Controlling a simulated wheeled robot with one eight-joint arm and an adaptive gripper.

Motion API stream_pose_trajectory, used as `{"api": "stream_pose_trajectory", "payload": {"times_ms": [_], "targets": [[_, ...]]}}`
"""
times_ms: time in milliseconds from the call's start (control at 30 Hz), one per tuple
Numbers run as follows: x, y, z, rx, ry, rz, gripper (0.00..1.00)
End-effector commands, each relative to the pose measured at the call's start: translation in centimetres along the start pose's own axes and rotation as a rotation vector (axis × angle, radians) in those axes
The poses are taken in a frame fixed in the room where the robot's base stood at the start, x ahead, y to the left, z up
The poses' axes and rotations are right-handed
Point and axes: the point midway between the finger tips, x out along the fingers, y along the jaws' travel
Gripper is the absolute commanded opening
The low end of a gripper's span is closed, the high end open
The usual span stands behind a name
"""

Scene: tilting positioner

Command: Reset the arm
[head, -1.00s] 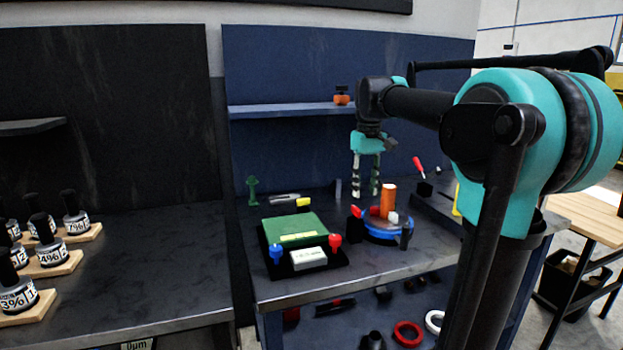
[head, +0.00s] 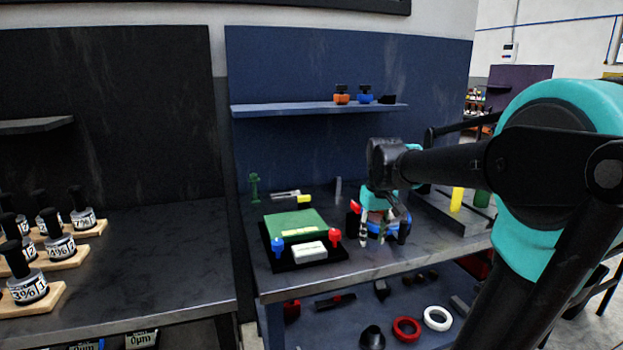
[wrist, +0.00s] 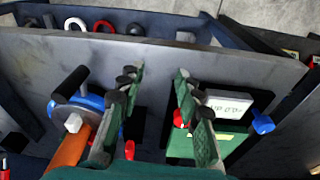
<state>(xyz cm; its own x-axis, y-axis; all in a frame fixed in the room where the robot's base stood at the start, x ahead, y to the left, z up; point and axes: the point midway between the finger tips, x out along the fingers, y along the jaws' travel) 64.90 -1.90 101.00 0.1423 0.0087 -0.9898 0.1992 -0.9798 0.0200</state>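My gripper (head: 384,237) is teal with two dark, pale-banded fingers. It points down at the front right of the bench. It also shows in the wrist view (wrist: 158,75), fingers apart and nothing between them. The positioner's blue round table (head: 375,230) is mostly hidden behind my gripper in the head view. In the wrist view the blue table (wrist: 88,101) lies left of my fingers, with an orange cylinder (wrist: 68,150) and a white block (wrist: 73,122) on it.
A green-topped fixture (head: 295,222) with a white block (head: 310,252), a blue knob and a red knob sits left of my gripper. Orange and blue items stand on the shelf (head: 300,109). Red (head: 406,329) and white (head: 437,318) rings lie below. The bench's front strip is clear.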

Motion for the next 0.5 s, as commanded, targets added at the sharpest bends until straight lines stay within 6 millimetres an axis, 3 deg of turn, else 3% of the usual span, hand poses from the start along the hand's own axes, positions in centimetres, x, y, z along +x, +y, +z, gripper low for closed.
{"api": "stream_pose_trajectory", "payload": {"times_ms": [200, 300, 400, 500], "targets": [[8.4, -0.3, 8.5, 0.099, 0.107, 0.017, 0.34], [11.6, -0.7, 12.4, 0.141, 0.156, 0.022, 0.34], [13.8, -1.0, 15.6, 0.173, 0.192, 0.026, 0.34], [15.1, -1.3, 17.5, 0.192, 0.215, 0.028, 0.34]]}}
